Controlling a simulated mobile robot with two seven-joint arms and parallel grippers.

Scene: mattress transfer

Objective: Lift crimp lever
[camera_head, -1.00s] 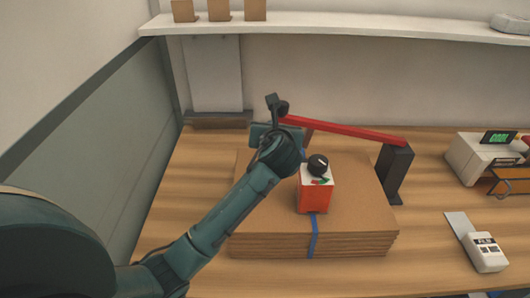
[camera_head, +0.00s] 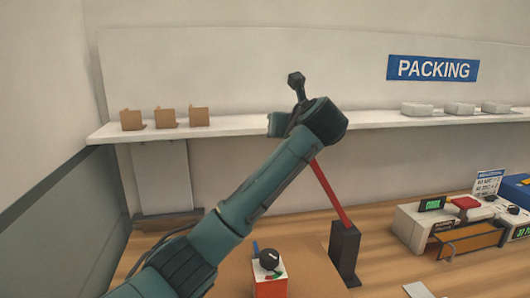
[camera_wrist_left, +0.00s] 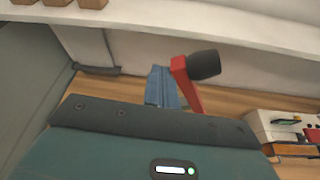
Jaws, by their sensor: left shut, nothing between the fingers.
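The crimp lever (camera_head: 330,193) is a red bar rising steeply from a dark post (camera_head: 344,250) on the bench. Its upper end is hidden behind my left wrist in the head view. In the left wrist view the red lever (camera_wrist_left: 188,85) ends in a black grip (camera_wrist_left: 204,65). My left gripper (camera_wrist_left: 160,72) shows there as blue fingers, shut and empty, close beside the lever's red end on its left. I cannot tell whether they touch. In the head view my left fingers are hidden behind the wrist. My right gripper is not in view.
An orange-red box with a black knob (camera_head: 268,262) stands on cardboard (camera_head: 310,275) just left of the post. A white shelf (camera_head: 240,137) with small cardboard pieces (camera_head: 166,117) runs behind the arm. A machine with a green display (camera_head: 432,205) stands at the right.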

